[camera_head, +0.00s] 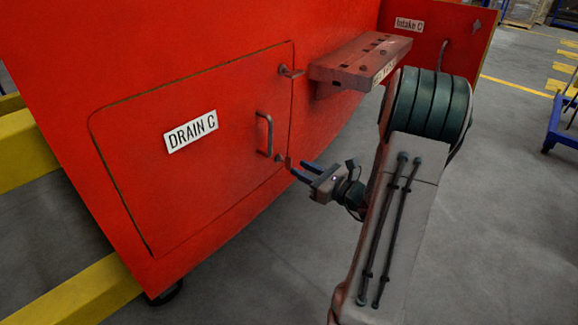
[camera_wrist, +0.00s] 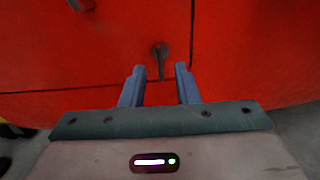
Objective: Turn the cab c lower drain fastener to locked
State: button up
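The red drain C door (camera_head: 190,180) is shut on the red nosecone. Its lower fastener (camera_head: 281,158) sits near the door's lower right corner, below the handle. In the wrist view this fastener (camera_wrist: 159,57) is a small dark latch, its lever pointing toward the gap between my fingertips. My gripper (camera_head: 300,170) is open just right of the fastener in the head view. In the wrist view the fingers (camera_wrist: 159,72) stand apart on either side of the lever's end. I cannot tell whether they touch it.
The upper fastener (camera_head: 290,71) lies roughly level across the door's right seam. A grey door handle (camera_head: 265,134) stands out between the fasteners. A red step bracket (camera_head: 360,62) juts out above my gripper. Yellow beams (camera_head: 80,292) run at left.

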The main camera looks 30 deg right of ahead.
aim_at(289, 162)
jog(key=shift+b+x, duration=0.45)
jog(key=shift+x, duration=2.3)
grip_shut()
